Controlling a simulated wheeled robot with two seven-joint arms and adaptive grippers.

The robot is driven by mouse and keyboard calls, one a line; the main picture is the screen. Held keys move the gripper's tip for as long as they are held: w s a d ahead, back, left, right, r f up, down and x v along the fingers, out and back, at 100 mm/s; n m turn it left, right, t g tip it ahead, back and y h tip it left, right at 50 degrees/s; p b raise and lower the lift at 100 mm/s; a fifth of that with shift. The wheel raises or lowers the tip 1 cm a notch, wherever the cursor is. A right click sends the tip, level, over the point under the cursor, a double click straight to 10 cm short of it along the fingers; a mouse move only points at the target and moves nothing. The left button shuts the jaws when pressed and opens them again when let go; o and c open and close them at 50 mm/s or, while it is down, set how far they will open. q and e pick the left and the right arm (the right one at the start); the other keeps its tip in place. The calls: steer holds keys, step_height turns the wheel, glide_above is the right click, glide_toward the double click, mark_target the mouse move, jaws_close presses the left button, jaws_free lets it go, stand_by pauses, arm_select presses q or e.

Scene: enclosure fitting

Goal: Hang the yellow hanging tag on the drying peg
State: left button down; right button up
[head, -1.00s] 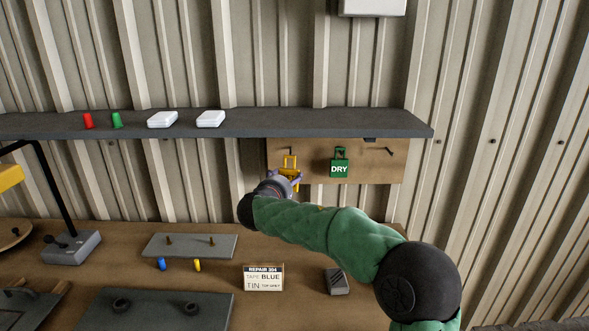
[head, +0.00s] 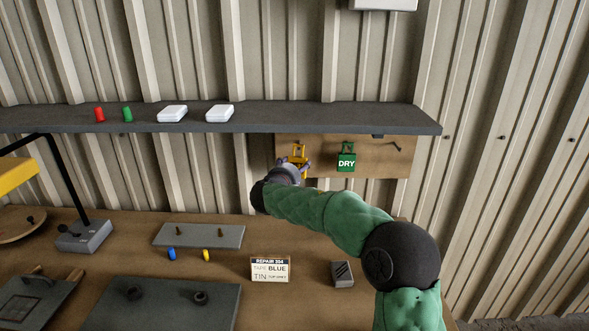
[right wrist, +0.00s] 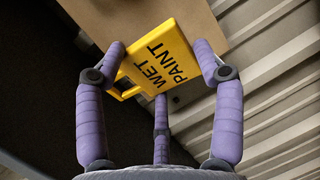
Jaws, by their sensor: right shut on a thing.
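The yellow tag (right wrist: 160,62), lettered "WET PAINT", is between the purple padded fingers of my right gripper (right wrist: 160,72) in the right wrist view. The gripper is shut on it. In the head view the tag (head: 299,155) is up in front of the left part of the brown peg board (head: 376,165), its handle loop at the height of the pegs. The left peg is hidden behind the tag; I cannot tell whether the loop is around it. A green "DRY" tag (head: 346,162) hangs at the board's middle. A bare peg (head: 397,147) sticks out at right.
A dark shelf (head: 300,118) runs just above the board.

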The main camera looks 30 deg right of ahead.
steer(key=shift+w+d+f+p, duration=0.25)
steer(key=shift+w+d, duration=0.25)
steer(key=shift+w, duration=0.3)
steer(key=shift+w+d+f+p, duration=0.25)
steer(key=shift+w+d, duration=0.25)
steer(key=shift+w, duration=0.35)
steer(key=shift+w+d+f+p, duration=0.15)
steer(key=shift+w+d+p, duration=0.15)
steer(key=shift+w+d, duration=0.35)
steer(key=shift+w+a, duration=0.15)
steer(key=shift+w, duration=0.05)
steer(key=o, duration=1.1)
